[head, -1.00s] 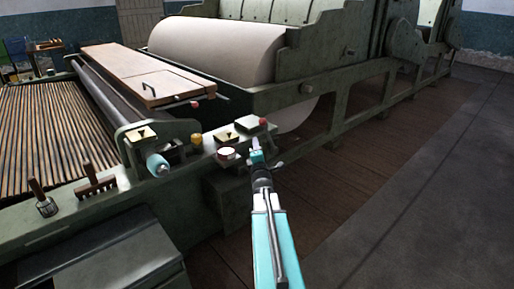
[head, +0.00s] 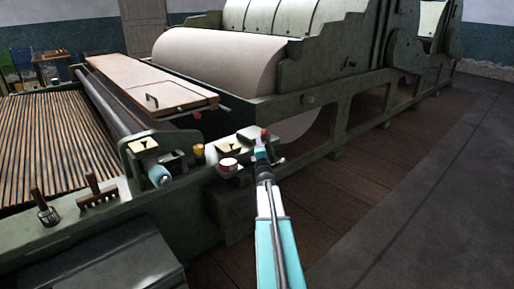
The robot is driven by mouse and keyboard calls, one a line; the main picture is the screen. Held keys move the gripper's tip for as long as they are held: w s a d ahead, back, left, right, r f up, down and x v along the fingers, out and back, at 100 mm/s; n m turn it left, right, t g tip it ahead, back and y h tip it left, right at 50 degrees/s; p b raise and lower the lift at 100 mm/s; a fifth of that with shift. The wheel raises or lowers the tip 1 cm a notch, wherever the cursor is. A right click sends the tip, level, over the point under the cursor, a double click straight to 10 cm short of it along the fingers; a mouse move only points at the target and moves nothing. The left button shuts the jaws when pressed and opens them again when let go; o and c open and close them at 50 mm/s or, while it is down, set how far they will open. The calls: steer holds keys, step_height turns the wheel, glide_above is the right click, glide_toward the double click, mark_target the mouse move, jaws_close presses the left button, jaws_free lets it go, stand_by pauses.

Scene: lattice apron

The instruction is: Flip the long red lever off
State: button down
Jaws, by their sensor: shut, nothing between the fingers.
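No long red lever shows clearly. A small red tip (head: 264,132) stands at the right end of the control ledge, beside a pale switch plate (head: 248,134), and I cannot tell whether it is the lever's end. A round white and red control (head: 228,164) sits nearer on the ledge. My gripper (head: 260,153) is shut and empty, just in front of the red tip and right of the round control. It looks very close to the plate, but contact cannot be told. It hides part of the ledge.
A yellow knob (head: 198,150), another pale plate (head: 230,147) and a teal roller end (head: 159,175) lie left along the green machine. Two wooden-handled tools (head: 98,193) rest on its near ledge. A large pale roll (head: 220,60) is behind. The floor at right (head: 430,190) is clear.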

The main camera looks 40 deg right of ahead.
steer(key=shift+d+r, duration=0.2)
steer(key=shift+d, duration=0.7)
steer(key=shift+w+r+p, duration=0.25)
steer(key=shift+r+p, duration=0.05)
steer(key=shift+p, duration=0.35)
